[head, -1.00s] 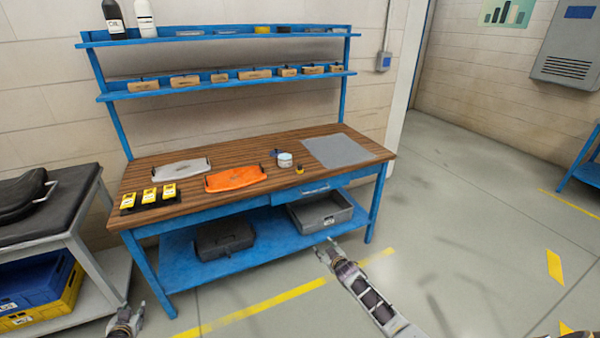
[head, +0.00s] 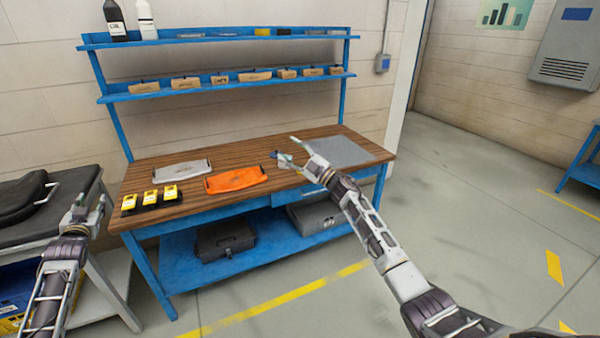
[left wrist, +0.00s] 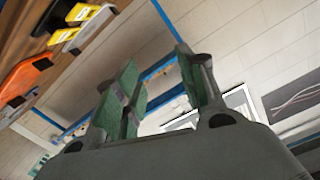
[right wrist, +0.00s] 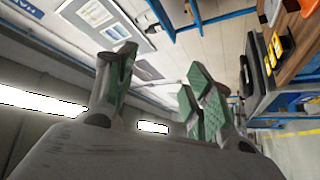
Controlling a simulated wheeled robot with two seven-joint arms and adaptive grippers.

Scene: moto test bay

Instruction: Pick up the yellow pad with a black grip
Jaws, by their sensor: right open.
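A small yellow thing with a black top, seen earlier on the brown bench (head: 225,150) beside a white tub, is now hidden behind my right gripper. I cannot tell whether it is the yellow pad. Another small yellow thing (head: 262,31) lies on the upper shelf; its grip is too small to make out. My right gripper (head: 286,150) is open and empty, in front of the bench's right half in the head view. My left gripper (head: 88,207) is open and empty, left of the bench, in front of the black-topped cart. Both gripper's fingers stand apart in the wrist views.
Several yellow meters (head: 170,192) stand in a black holder at the bench's left. A grey tray (head: 181,170), an orange tray (head: 237,180) and a grey mat (head: 342,151) lie on the bench. Blue shelves (head: 220,87) with cardboard boxes rise behind. A black-topped cart (head: 60,210) stands left.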

